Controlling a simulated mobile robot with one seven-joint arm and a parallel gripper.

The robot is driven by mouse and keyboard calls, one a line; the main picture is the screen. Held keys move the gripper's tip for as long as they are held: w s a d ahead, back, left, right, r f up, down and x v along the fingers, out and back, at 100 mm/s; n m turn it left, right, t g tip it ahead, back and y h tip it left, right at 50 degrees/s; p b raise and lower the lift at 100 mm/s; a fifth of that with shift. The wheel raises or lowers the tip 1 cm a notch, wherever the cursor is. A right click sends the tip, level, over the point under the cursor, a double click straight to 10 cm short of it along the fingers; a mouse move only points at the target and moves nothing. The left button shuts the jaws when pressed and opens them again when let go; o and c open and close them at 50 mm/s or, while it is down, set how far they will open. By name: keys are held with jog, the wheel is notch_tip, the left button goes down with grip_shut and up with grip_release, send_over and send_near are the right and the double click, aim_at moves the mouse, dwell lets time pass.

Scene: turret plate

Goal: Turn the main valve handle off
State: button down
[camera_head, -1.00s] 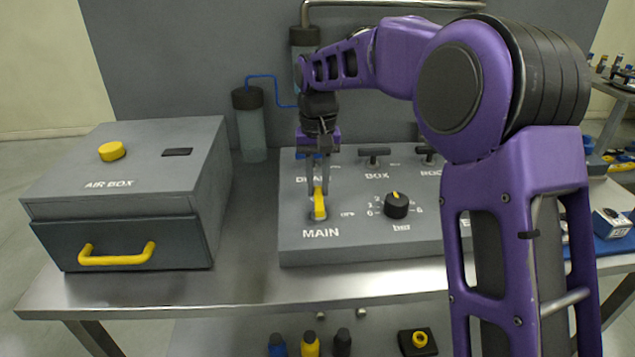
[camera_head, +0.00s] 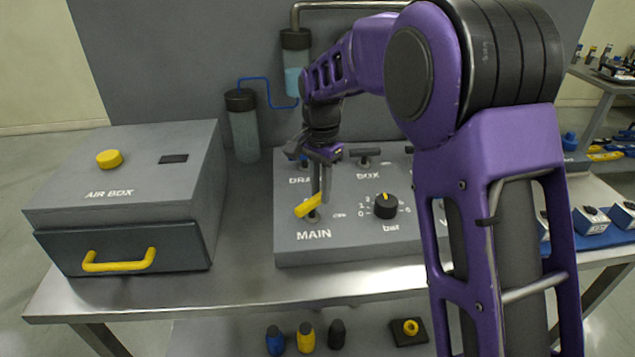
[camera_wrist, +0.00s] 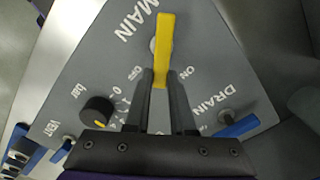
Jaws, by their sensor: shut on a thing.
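The yellow main valve handle (camera_head: 309,205) sits on the grey panel (camera_head: 352,232) above the MAIN label and lies slantwise in the head view. In the wrist view the handle (camera_wrist: 165,36) runs from its pivot to between my fingertips, with the OFF mark (camera_wrist: 134,73) on one side and the ON mark (camera_wrist: 188,72) on the other. My gripper (camera_head: 320,190) points down from above, shut on the handle's end. The gripper (camera_wrist: 162,80) also shows in the wrist view, one finger on each side of the handle. In the head view my fingers partly hide the handle.
A black bar knob (camera_head: 385,206) stands right of the handle. A blue drain handle (camera_wrist: 238,127) and a dark box handle (camera_head: 364,153) are further back. The air box (camera_head: 130,190) is at left, with bare metal table between it and the panel.

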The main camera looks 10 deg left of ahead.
jog(key=m, duration=0.1)
jog(key=m+p, duration=0.1)
jog(key=m, duration=0.2)
jog(key=shift+s+d+r+m+p, duration=0.15)
jog(key=shift+s+d+m+p, duration=0.15)
jog(key=shift+s+d, duration=0.1)
jog(key=shift+s+d+m+p, duration=0.1)
jog(key=shift+s+m+p, duration=0.15)
jog(key=shift+m, duration=0.6)
jog(key=shift+s+d+m+p, duration=0.1)
jog(key=shift+m+p, duration=0.2)
jog(key=shift+m, duration=0.55)
jog(key=c, duration=0.8)
grip_release()
jog(key=shift+o, duration=0.2)
notch_tip(320, 180, up, 17)
jog(key=shift+s, duration=0.15)
